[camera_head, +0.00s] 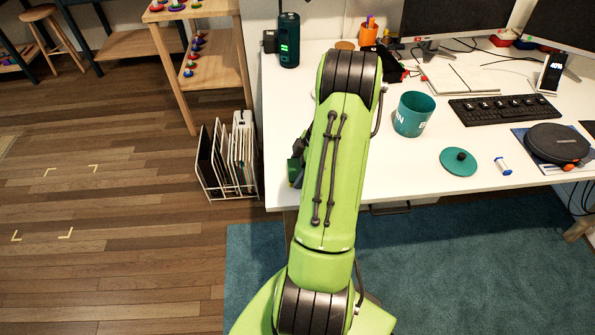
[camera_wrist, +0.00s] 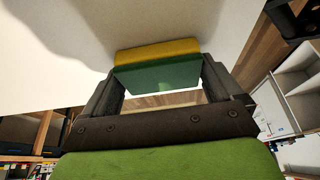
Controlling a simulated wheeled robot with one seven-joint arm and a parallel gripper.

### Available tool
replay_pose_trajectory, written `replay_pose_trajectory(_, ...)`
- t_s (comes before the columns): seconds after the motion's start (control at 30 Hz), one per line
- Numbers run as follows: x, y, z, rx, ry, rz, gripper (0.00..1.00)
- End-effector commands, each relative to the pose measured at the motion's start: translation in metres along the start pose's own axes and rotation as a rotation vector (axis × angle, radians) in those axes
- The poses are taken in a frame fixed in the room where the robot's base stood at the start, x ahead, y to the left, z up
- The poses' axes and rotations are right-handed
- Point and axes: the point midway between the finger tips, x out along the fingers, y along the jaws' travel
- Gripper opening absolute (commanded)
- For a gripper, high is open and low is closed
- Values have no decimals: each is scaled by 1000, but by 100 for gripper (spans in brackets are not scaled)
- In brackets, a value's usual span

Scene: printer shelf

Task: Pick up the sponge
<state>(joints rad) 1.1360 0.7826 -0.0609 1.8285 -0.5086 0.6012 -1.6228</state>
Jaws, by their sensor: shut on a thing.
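The sponge (camera_wrist: 158,54), with a yellow layer and a dark green layer, sits between the two fingers of my gripper (camera_wrist: 160,72) in the wrist view. The fingers are shut on its two ends. A pale surface fills the upper part of the wrist view beyond the sponge; I cannot tell whether the sponge touches it. In the head view my green arm hides most of the gripper, which shows only partly at the left edge of the white desk (camera_head: 287,125).
A teal mug (camera_head: 413,115), a teal lid (camera_head: 458,161) and a keyboard (camera_head: 505,108) are on the desk right of my arm. A dark cylinder (camera_head: 289,42) stands at the back left. A white file rack (camera_head: 226,160) stands on the floor left of the desk.

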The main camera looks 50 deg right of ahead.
Motion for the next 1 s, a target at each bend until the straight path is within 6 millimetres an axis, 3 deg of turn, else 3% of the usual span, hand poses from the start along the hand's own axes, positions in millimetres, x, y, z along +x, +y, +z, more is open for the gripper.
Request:
replay_pose_trajectory(0.17, -7, 0, -3, -1, -1, 2, 59)
replay_pose_trajectory(0.4, -63, 1, -26, -2, -1, 4, 59)
replay_pose_trajectory(0.57, -88, 0, -36, -1, -1, 2, 59)
replay_pose_trajectory(0.87, -93, 0, -38, 0, 1, 0, 59)
replay_pose_trajectory(0.9, -93, 0, -38, 0, 1, 0, 87)
replay_pose_trajectory(1.0, -93, 0, -38, 0, 0, 0, 72)
